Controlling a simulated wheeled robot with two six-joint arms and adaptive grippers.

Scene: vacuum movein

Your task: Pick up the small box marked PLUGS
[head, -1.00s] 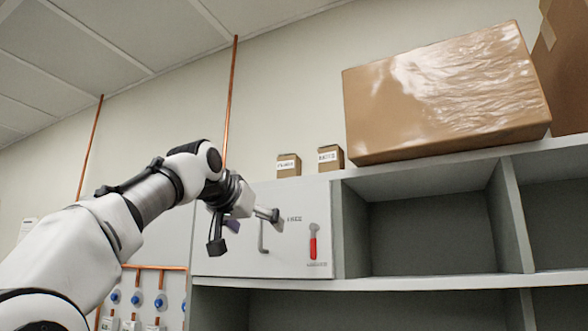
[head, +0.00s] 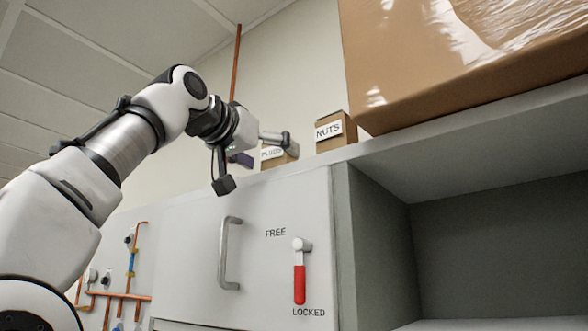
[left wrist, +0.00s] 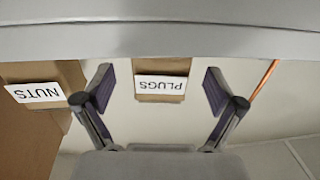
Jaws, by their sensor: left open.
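The small PLUGS box (head: 272,155) is brown cardboard with a white label, on top of the cabinet, partly covered by my left gripper in the head view. In the left wrist view, which is upside down, the PLUGS box (left wrist: 162,97) shows between the two open fingers, with space on both sides. My left gripper (head: 259,147) is open and empty at cabinet-top height, in front of the box; its fingers (left wrist: 158,88) show purple pads. I cannot tell how far the box is from the fingertips. My right gripper is out of view.
A similar NUTS box (head: 335,131) stands just right of the PLUGS box. A large plastic-wrapped carton (head: 440,65) is farther right. Below is a white cabinet door (head: 190,255) with a handle (head: 228,255) and red lever (head: 299,284). Open shelves (head: 470,240) lie to the right.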

